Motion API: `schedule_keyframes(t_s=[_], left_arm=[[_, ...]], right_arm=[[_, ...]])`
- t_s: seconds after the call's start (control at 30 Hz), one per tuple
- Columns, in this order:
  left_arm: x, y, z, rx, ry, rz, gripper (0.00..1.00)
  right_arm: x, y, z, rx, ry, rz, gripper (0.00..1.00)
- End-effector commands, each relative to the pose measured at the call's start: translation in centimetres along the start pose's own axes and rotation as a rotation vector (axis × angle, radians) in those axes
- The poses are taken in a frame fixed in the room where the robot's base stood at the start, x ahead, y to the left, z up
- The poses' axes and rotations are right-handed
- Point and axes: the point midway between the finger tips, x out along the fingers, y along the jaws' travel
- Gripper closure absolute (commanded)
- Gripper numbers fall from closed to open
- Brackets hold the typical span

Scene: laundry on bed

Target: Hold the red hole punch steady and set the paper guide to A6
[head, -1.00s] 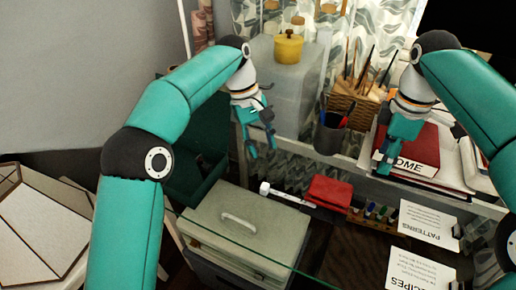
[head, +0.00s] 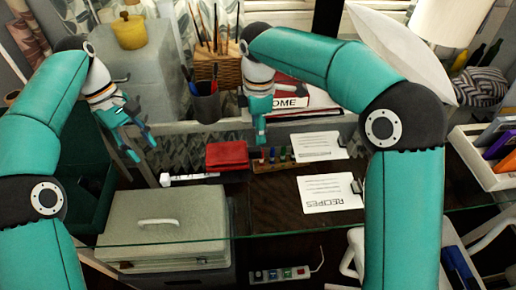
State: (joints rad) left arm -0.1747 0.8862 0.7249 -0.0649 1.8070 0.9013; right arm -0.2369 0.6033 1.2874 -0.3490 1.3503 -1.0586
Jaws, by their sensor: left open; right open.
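The red hole punch (head: 227,155) sits on the dark surface below the pen cup, in the middle of the head view. A white bar (head: 190,179), which looks like the paper guide, sticks out to the left at its front edge; its size marks are too small to read. My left gripper (head: 146,151) is open, up and left of the punch, apart from it. My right gripper (head: 259,134) is open, up and right of the punch, apart from it. Neither holds anything.
A rack of coloured markers (head: 274,162) stands close right of the punch. Two paper cards lie further right, one marked RECIPES (head: 330,193). A grey case (head: 160,212) is in front. A pen cup (head: 206,103), a wicker basket (head: 222,70) and a red book (head: 291,100) stand behind.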

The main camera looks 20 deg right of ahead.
Motion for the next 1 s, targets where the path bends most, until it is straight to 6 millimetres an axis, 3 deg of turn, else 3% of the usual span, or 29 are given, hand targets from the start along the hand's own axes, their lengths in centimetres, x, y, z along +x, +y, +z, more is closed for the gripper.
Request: schedule_keyframes(t_s=[0.2, 0.43, 0.9, 1.0], left_arm=[[0.0, 0.0, 0.0, 0.000, 0.000, 0.000, 0.58], [0.0, 0.0, 0.0, 0.000, 0.000, 0.000, 0.58], [0.0, 0.0, 0.0, 0.000, 0.000, 0.000, 0.58], [0.0, 0.0, 0.0, 0.000, 0.000, 0.000, 0.58]], right_arm=[[4.4, -0.1, 0.0, 0.000, -0.001, -0.005, 0.48], [7.6, 0.0, 0.0, 0.000, -0.001, -0.002, 0.48], [8.7, 0.0, 0.0, 0.000, 0.001, 0.000, 0.48], [8.7, 0.0, 0.0, 0.000, 0.001, 0.000, 0.65]])
